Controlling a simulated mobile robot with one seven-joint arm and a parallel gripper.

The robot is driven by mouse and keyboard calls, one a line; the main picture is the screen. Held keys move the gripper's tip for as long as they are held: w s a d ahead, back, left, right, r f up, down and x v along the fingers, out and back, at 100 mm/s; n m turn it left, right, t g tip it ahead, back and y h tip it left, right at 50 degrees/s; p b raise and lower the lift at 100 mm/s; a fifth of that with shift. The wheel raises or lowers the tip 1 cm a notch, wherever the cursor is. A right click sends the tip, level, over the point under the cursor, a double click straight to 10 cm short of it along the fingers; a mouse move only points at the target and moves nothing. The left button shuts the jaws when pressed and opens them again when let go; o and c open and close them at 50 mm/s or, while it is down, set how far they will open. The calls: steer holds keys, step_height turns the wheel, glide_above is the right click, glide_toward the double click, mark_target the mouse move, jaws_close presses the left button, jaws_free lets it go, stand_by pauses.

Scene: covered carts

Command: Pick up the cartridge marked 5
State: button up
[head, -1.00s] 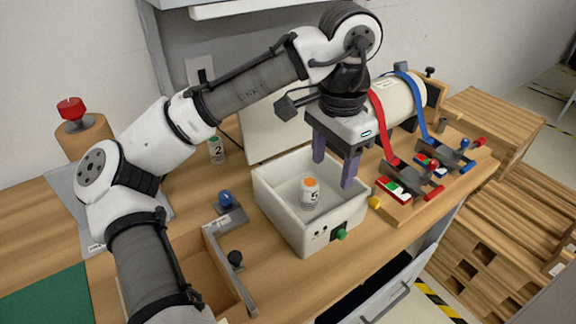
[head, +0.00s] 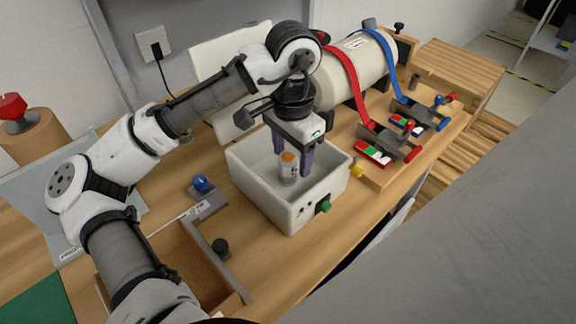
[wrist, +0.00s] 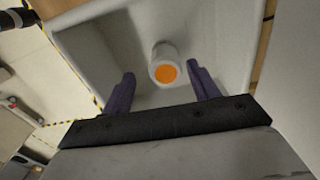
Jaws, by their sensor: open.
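The cartridge (head: 288,170) is a white cylinder with an orange top, upright inside a white open box (head: 262,205). Its number was readable as 5 a second ago and is hard to read now. My gripper (head: 293,165) is open, with its purple fingers reaching down into the box around the cartridge's place. In the wrist view the cartridge (wrist: 164,65) stands between and slightly beyond the two fingertips (wrist: 160,77), with gaps on both sides. No contact shows.
The box has a green knob (head: 324,207) on its front and a raised lid behind. A yellow knob (head: 356,171) and a board with red and blue strap clamps (head: 390,150) stand to the right. A wooden tray (head: 185,255) lies front left. A grey surface fills the lower right.

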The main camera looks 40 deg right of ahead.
mark_target(288, 169)
steer(key=f, duration=0.3)
steer(key=shift+w+a+f+p, duration=0.2)
steer(key=shift+w+f+p, duration=0.15)
steer(key=shift+w+p, duration=0.05)
steer(key=shift+f, duration=0.6)
steer(key=c, duration=1.1)
